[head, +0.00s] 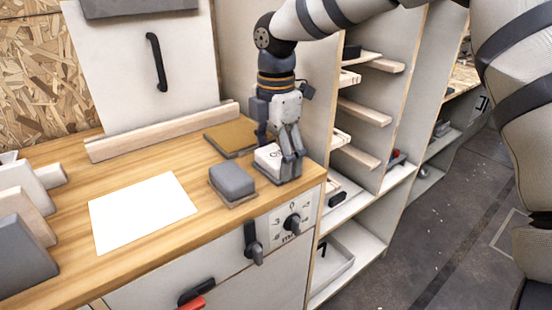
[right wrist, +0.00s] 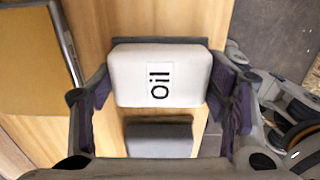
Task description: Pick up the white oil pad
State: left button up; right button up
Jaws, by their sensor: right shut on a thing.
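The white oil pad (head: 268,158) is at the right end of the wooden worktop in the head view. In the right wrist view the white pad (right wrist: 140,78) shows a black "Oil" label. My right gripper (head: 279,161) has come down over it; its two fingers touch the pad's opposite sides and are shut on it. In the right wrist view the right gripper (right wrist: 165,92) frames the pad from both sides. Whether the pad is lifted off its base cannot be told. My left gripper is not in view.
A grey pad (head: 232,180) sits just beside the white one. A brown-yellow board (head: 230,138) lies behind. A white sheet (head: 142,211) lies mid-worktop, with clear wood around it. Blocks (head: 22,215) stand at the left. A shelf unit (head: 365,110) rises to the right.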

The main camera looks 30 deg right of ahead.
aim_at(277, 155)
jog(key=shift+r, duration=0.3)
jog(key=r, duration=0.3)
jog(key=shift+s+r, duration=0.2)
jog(key=s+r, duration=0.2)
jog(key=s+a+r+p, duration=0.1)
jog(key=r, duration=0.2)
jog(key=shift+s, duration=0.35)
jog(key=s+a+r, duration=0.2)
jog(key=s+r, duration=0.2)
jog(key=s, duration=0.5)
jog(key=shift+s+a, duration=0.25)
jog(key=shift+s, duration=0.05)
jog(key=o, duration=0.5)
jog(key=shift+w, duration=0.1)
jog(key=shift+c, duration=0.2)
jog(key=c, duration=0.3)
